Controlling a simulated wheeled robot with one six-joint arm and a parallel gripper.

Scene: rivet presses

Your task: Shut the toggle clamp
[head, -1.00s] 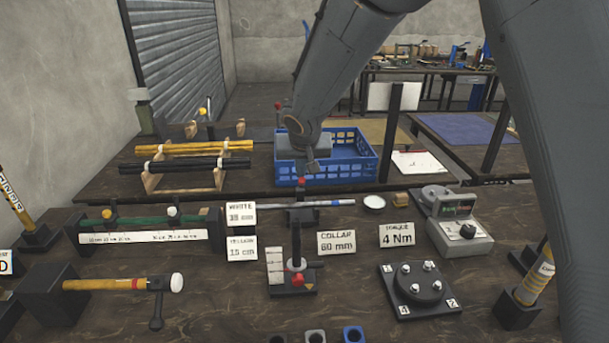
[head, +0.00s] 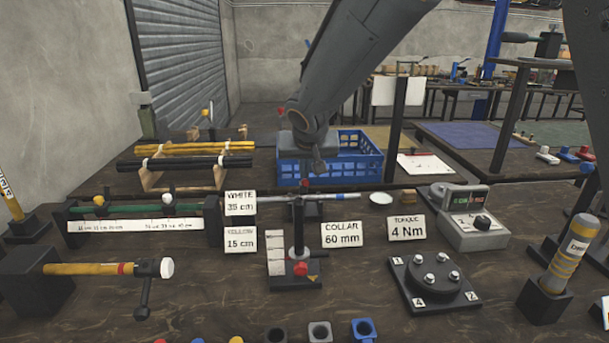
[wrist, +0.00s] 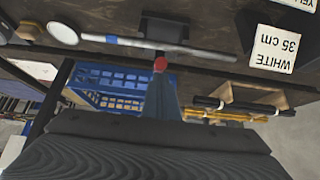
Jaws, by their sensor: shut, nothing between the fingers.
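The toggle clamp looks to be the dark fixture at the work table's middle. Its red ball knob (head: 305,182) shows just below my gripper (head: 319,167), and its lever seems upright. A pale rod (head: 345,197) with a blue band runs across this fixture. In the wrist view the red knob (wrist: 160,63) is at the tips of my gripper (wrist: 161,80), and the dark clamp block (wrist: 165,29) is beyond. My gripper is shut and empty. I cannot tell whether it touches the knob. The clamp's lower part is partly hidden by a post in front.
A post stand with a red knob (head: 300,268) is in front of the clamp. Signs flank it, including the collar sign (head: 341,234). A blue crate (head: 345,172) is behind. A torque tester (head: 470,222) and bolted plate (head: 434,285) are at right. Free table top shows between fixtures.

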